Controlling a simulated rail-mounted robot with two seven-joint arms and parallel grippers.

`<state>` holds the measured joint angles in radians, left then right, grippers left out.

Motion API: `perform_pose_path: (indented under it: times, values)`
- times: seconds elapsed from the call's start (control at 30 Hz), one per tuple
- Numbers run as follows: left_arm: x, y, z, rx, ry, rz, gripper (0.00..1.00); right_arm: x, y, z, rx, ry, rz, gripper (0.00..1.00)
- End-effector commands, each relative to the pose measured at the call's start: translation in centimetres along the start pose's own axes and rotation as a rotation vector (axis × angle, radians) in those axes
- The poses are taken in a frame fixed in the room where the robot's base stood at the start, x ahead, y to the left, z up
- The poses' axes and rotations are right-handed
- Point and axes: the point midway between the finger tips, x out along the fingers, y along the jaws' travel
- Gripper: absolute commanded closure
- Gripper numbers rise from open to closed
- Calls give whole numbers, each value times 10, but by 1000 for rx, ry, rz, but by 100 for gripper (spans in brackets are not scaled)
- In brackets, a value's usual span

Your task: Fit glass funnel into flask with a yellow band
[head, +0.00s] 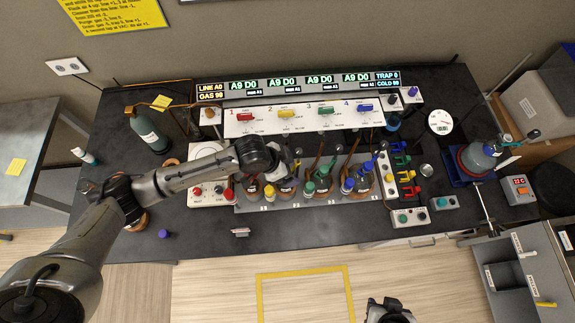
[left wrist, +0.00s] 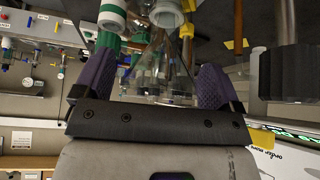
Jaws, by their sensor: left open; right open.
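Flasks stand in a row at the middle of the black bench; the flask with the yellow band (head: 287,187) is second from the left, partly behind my left gripper. My left gripper (head: 291,164) is over this flask with its fingers apart. In the left wrist view a clear glass cone, which looks like the glass funnel (left wrist: 160,85), lies between the two purple fingers, its wide end nearer the palm. Gaps to the fingers are hard to judge. I cannot tell whether its stem is inside the flask's neck. My right gripper (head: 390,312) is open and empty at the bottom edge.
A panel with coloured valves (head: 305,115) stands behind the flasks. A green bottle (head: 148,133) is at the back left and a round-bottomed flask (head: 480,156) at the right. A small purple cap (head: 164,234) lies at the front left. The bench front is mostly clear.

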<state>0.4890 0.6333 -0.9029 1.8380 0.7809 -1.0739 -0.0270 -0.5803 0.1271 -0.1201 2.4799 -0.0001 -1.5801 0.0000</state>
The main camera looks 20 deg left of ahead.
Motion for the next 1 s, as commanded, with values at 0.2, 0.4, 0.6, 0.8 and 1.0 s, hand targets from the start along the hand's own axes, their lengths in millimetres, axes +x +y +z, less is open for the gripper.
perform_pose_path:
  times: [0.2, 0.4, 0.6, 0.8, 1.0]
  values:
    - [-13, -1, -8, 2, 2, -2, 10, 0, -1, 0, 2, 0, -2, 57]
    - [-51, -1, -6, 3, 2, -3, 10, 3, -2, 1, 6, 1, -5, 57]
    - [-88, -1, -7, 2, 2, -2, 10, 5, -3, 1, 9, 1, -8, 57]
    - [-115, -1, -6, 0, 1, -1, 10, 6, -3, 1, 10, 1, -8, 57]
    - [-128, 0, -7, 0, 0, -1, 10, 6, -3, 2, 9, 1, -7, 57]
